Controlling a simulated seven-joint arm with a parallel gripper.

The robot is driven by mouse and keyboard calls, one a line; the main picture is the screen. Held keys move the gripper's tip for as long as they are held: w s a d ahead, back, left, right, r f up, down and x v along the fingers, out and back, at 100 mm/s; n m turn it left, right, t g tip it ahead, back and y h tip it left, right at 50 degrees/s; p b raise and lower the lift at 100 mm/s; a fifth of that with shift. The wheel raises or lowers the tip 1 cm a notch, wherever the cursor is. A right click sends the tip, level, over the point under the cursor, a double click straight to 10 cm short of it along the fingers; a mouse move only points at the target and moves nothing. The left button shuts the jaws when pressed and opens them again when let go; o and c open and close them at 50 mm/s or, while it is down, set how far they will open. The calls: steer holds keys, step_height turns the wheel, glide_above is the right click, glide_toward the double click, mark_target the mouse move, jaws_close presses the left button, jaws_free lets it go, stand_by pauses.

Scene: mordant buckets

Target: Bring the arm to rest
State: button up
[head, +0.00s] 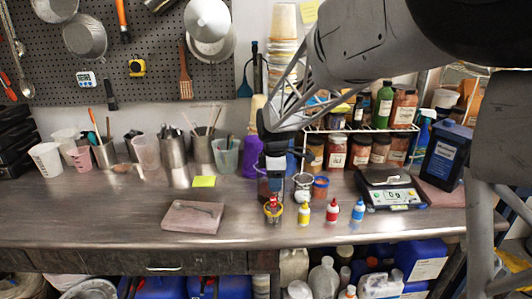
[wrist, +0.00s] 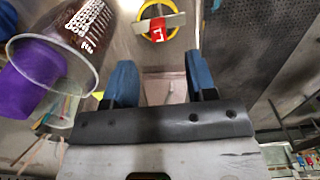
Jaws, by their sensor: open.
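My gripper (head: 275,178) points down over the workbench near the middle of the head view. In the wrist view its two blue fingers stand apart with nothing between them (wrist: 161,80). A small yellow bucket (head: 273,214) stands on the bench just below and in front of the gripper, with something red in it. The yellow bucket (wrist: 143,14) also shows beyond the fingertips in the wrist view, with a grey bar across the red thing. Small yellow (head: 304,214), red (head: 332,212) and blue (head: 358,211) bottles stand in a row to its right.
A pinkish block (head: 193,217) lies on the bench at the left front. A scale (head: 391,194) reading 0 g stands at the right. A clear cup (wrist: 55,65) is close beside the gripper in the wrist view. Jars fill a wire rack (head: 360,130) behind.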

steer(key=s+d+r+m+t, duration=0.1)
steer(key=s+d+m, duration=0.3)
steer(key=s, duration=0.8)
steer(key=s+d+r+m, duration=0.3)
steer(key=s+m, duration=0.5)
steer(key=s, duration=0.4)
steer(key=s+d+r+m+t, duration=0.1)
steer(key=s+d+r+m, duration=0.2)
steer(key=s, duration=0.9)
steer(key=shift+s+d+m+t, duration=0.35)
steer(key=shift+d+m, duration=0.75)
steer(key=shift+m, duration=0.4)
